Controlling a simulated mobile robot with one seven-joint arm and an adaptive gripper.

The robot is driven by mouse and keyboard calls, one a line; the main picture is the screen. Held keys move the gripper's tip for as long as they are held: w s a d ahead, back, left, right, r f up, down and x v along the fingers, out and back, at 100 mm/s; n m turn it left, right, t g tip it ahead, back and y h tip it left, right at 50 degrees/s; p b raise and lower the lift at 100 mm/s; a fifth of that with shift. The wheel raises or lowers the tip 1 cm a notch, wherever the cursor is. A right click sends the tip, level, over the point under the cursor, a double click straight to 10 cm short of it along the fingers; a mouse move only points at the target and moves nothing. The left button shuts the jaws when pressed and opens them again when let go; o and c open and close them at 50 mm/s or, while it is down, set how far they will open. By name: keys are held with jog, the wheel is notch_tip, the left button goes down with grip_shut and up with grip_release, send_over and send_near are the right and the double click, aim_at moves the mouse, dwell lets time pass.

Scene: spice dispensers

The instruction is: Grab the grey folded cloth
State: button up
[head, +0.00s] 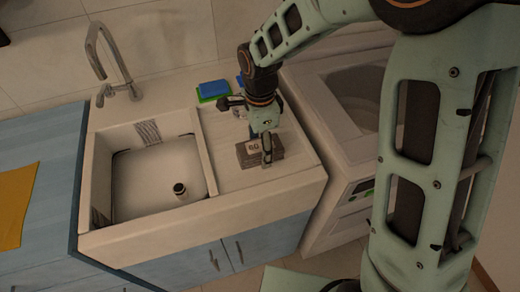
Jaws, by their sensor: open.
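The grey folded cloth (245,157) lies on the white counter to the right of the sink basin, with a small pale marking on its upper face. My gripper (266,168) points down over the right part of the cloth and is open. One finger shows in front of the cloth and hides part of it. I cannot tell whether the fingers touch the cloth.
The sink basin (150,206) with a tall metal faucet (112,70) is to the left. A blue and green sponge (213,90) lies behind the cloth. A white appliance (335,120) stands right of the counter.

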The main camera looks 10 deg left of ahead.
jog(key=shift+f, duration=0.2)
jog(key=c, duration=1.3)
jog(key=shift+r, duration=0.2)
